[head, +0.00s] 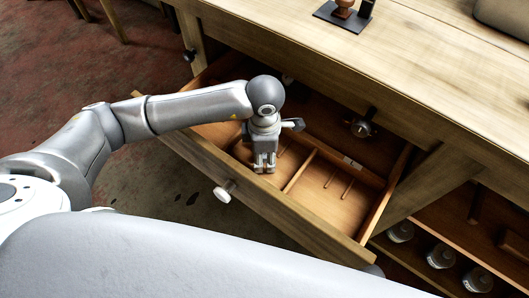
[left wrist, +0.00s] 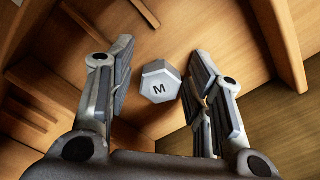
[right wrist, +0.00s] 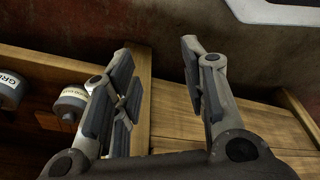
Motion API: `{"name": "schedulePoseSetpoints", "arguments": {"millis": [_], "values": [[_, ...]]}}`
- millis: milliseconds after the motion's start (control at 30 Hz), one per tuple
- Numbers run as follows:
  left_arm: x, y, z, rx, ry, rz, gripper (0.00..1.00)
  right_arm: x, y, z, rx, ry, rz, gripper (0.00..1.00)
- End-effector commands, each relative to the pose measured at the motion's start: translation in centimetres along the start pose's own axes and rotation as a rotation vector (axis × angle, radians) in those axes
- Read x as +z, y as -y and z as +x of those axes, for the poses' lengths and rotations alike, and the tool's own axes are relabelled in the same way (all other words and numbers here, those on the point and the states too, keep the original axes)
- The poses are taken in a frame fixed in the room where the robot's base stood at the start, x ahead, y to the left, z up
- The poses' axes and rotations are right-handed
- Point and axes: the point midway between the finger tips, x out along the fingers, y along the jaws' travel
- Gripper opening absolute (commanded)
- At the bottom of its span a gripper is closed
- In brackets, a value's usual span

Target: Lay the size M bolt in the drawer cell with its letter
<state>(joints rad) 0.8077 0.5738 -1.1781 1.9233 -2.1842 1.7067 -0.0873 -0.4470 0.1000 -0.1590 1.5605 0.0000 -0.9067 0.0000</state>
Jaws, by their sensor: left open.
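The size M bolt (left wrist: 159,82) shows a grey hexagonal head with a black M in the left wrist view. It is on the wooden drawer floor, between the spread fingers of my left gripper (left wrist: 163,60), with a visible gap on each side. In the head view my left gripper (head: 265,168) points down into the open drawer (head: 300,225) and hides the bolt. The drawer has thin wooden dividers (head: 300,172); no cell letters are readable. My right gripper (right wrist: 156,62) is open and empty in the right wrist view.
The bench top (head: 430,60) overhangs the drawer's back and carries a dark stand (head: 343,16). A white knob (head: 224,193) sticks out from the drawer front. Bottles (head: 440,257) stand on the lower shelf at right. Two bottles (right wrist: 69,104) also show in the right wrist view.

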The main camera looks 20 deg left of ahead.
Motion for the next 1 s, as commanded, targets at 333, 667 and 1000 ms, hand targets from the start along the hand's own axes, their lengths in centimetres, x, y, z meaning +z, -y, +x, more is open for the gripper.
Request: {"name": "schedulePoseSetpoints", "arguments": {"millis": [333,667,1000], "values": [[0.1,-0.1,-5.2,0.005,0.003,0.002,0.47,1.6,0.0,1.8,-0.001,0.013,-0.004,0.40],[0.1,-0.1,-11.2,0.003,0.002,0.000,0.47,2.9,0.1,2.9,-0.002,0.020,-0.006,0.40],[0.0,0.0,-12.3,0.000,0.000,0.000,0.47,3.1,0.1,3.1,-0.001,0.020,-0.007,0.40]]}}
